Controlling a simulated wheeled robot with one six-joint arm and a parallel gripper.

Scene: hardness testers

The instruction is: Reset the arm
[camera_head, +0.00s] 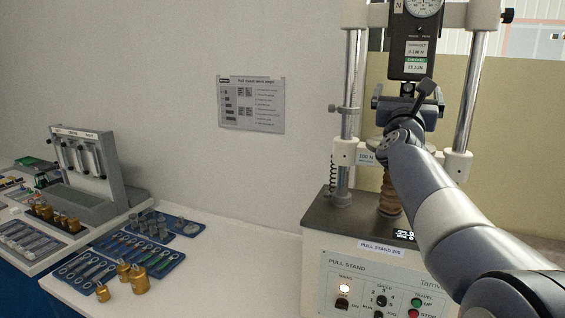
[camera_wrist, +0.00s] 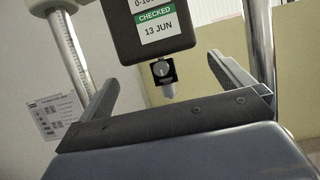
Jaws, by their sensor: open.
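My gripper (camera_wrist: 168,90) is open in the wrist view, its two fingers apart with nothing between them. Beyond the gap hangs the dark force gauge (camera_wrist: 150,25) with a "CHECKED 13 JUN" label and a small clamp (camera_wrist: 164,70) below it. In the head view my arm reaches up from the lower right to the pull stand (camera_head: 365,270), ending just below the gauge (camera_head: 415,50). The arm and wrist hide part of the stand's middle. I cannot tell whether the gripper touches the stand.
Steel columns (camera_head: 352,90) (camera_head: 472,95) stand on both sides of my arm's end. Left on the bench are blue trays (camera_head: 118,252) of metal specimens, brass weights (camera_head: 139,279) and a grey rack (camera_head: 85,165). A notice (camera_head: 251,104) hangs on the wall.

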